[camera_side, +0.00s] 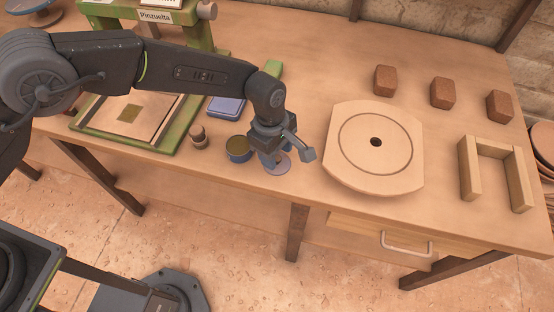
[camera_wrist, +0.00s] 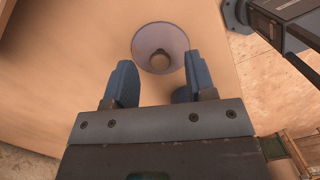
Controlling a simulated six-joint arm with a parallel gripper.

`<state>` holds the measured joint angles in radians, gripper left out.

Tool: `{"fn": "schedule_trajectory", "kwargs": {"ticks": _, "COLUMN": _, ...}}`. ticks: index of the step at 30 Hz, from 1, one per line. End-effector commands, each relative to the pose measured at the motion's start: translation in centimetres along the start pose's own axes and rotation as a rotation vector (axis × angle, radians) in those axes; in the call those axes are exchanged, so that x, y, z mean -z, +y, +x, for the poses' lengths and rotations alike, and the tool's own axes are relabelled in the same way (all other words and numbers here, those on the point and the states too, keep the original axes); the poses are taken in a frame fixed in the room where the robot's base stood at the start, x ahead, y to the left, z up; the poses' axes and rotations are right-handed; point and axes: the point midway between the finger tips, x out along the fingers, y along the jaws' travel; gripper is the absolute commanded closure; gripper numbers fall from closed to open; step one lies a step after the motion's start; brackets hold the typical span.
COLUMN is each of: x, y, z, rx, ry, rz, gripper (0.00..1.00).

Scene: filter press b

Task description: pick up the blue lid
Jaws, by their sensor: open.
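The blue lid (camera_side: 279,168) is a pale grey-blue disc on the table near its front edge, partly hidden under my gripper in the side view. In the wrist view the lid (camera_wrist: 142,41) lies just beyond the fingertips, with a round brownish knob (camera_wrist: 160,61) on it. My gripper (camera_side: 284,154) is over the lid, pointing down. In the wrist view my gripper (camera_wrist: 160,82) has its two fingers apart, with nothing between them. The knob lies ahead of the gap, roughly in line with its middle.
A round blue tin (camera_side: 238,150) stands close left of my gripper, with a small brown knobbed piece (camera_side: 198,136) beyond it. A blue box (camera_side: 226,107) lies behind. A round wooden board (camera_side: 375,178) is to the right. The table's front edge is near.

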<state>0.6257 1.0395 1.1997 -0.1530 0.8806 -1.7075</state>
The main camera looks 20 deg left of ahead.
Motion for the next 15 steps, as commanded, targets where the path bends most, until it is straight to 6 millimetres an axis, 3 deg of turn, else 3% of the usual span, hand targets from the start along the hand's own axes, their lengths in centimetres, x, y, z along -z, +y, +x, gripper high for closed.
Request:
{"fn": "schedule_trajectory", "kwargs": {"ticks": 4, "x": 0.01, "y": -0.01, "z": 1.31, "rx": 0.0, "ry": 0.0, "rz": 0.0, "gripper": 0.49}}
{"fn": "schedule_trajectory", "kwargs": {"ticks": 11, "x": 0.02, "y": 0.01, "z": 1.41, "rx": -0.001, "ry": 0.0, "rz": 0.0, "gripper": 0.49}}
{"fn": "schedule_trajectory", "kwargs": {"ticks": 15, "x": 0.03, "y": 0.01, "z": 1.39, "rx": -0.001, "ry": 0.0, "rz": 0.0, "gripper": 0.62}}
